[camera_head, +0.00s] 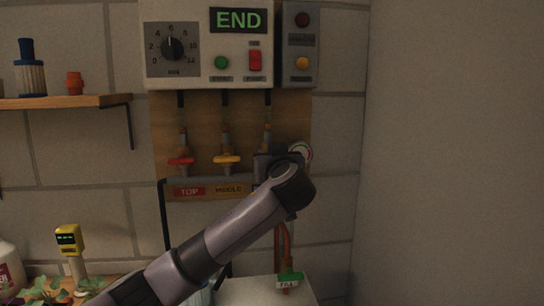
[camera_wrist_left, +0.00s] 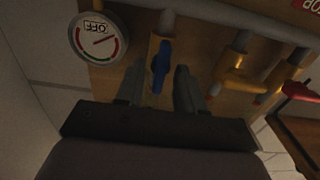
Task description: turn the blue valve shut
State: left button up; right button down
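The blue valve (camera_wrist_left: 160,66) shows in the left wrist view, its handle lying roughly along its pipe. My left gripper (camera_wrist_left: 162,80) is open, with one finger on each side of the blue handle. A small gap shows on the finger sides; I cannot tell if either finger touches. In the head view my left gripper (camera_head: 272,166) is at the right end of the valve row, and its wrist hides the blue valve. My right gripper is in neither view.
A yellow valve (camera_head: 227,159) and a red valve (camera_head: 181,161) sit to the left, handles crosswise. A round gauge (camera_wrist_left: 98,37) is beside the blue valve. A control box (camera_head: 208,45) showing END hangs above. A shelf (camera_head: 60,101) is at left.

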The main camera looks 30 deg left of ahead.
pick_arm(q)
grip_shut()
jog(key=shift+m, duration=0.3)
jog(key=m+p, duration=0.1)
jog(key=m, duration=0.4)
jog(key=m+p, duration=0.1)
jog(key=m, duration=0.5)
jog(key=m+p, duration=0.2)
jog(key=m, duration=0.4)
jog(key=shift+w+d+f, duration=0.2)
jog(key=shift+d+f, duration=0.05)
jog(key=shift+f, duration=0.1)
jog(key=shift+m, duration=0.3)
grip_release()
